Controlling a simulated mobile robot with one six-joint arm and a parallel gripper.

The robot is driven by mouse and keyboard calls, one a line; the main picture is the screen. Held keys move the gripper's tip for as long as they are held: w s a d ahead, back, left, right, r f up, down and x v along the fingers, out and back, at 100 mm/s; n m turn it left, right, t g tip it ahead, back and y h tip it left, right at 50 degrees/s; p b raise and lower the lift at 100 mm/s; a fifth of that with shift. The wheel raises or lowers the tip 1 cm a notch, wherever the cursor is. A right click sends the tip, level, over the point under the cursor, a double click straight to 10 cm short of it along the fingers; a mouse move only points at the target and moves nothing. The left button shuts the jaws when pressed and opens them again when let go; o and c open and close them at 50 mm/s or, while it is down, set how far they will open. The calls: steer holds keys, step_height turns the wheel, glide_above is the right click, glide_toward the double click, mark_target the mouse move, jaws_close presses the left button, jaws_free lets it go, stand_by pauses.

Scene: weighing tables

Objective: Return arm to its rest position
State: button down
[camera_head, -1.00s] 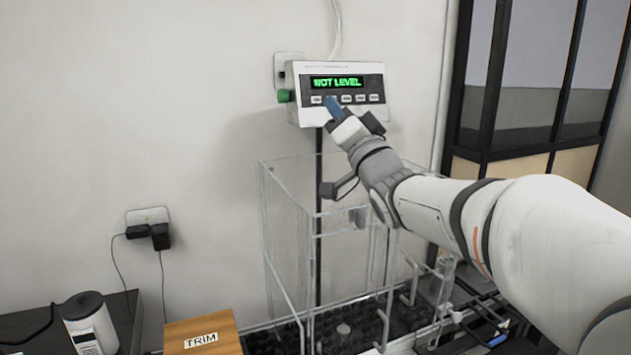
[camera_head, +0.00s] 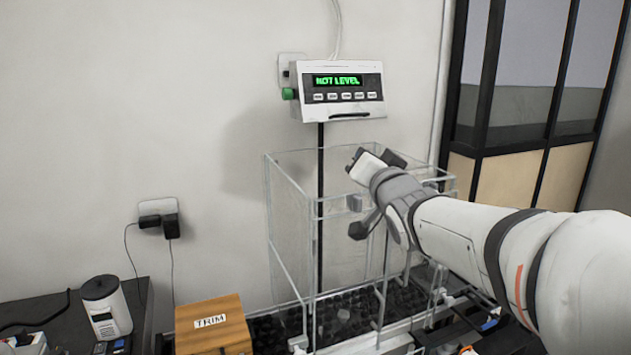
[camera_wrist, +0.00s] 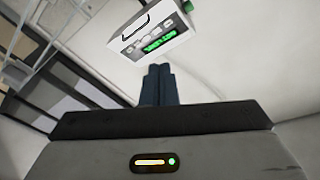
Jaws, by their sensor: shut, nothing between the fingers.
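My gripper (camera_wrist: 158,86) shows in the wrist view with its dark blue fingers together and nothing between them. In the head view my arm reaches in from the right, with the gripper's body (camera_head: 368,166) at the upper right edge of the clear glass enclosure; the fingertips cannot be made out there. The display unit (camera_head: 342,107) on the wall reads "NOT LEVEL" in green and has a row of buttons. My gripper is below and to the right of it, apart from it. The display unit also shows upside down in the wrist view (camera_wrist: 150,33).
The open-topped glass enclosure (camera_head: 291,230) stands under the display, around a dark post. A wooden box marked TRIM (camera_head: 213,342) and a white cylindrical device (camera_head: 107,307) are at the lower left. A wall outlet with plugs (camera_head: 158,217) is above them.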

steer(key=s+d+f+g+h, duration=0.25)
steer(key=s+f+g, duration=0.2)
steer(key=f, duration=0.35)
steer(key=s+d+f+g+h, duration=0.1)
steer(key=s+d+f+g, duration=0.2)
steer(key=s+f, duration=0.3)
steer(key=s+f+n+g, duration=0.4)
steer(key=s+f+g, duration=0.4)
steer(key=s+f, duration=0.6)
steer(key=s, duration=0.3)
steer(key=shift+d, duration=0.15)
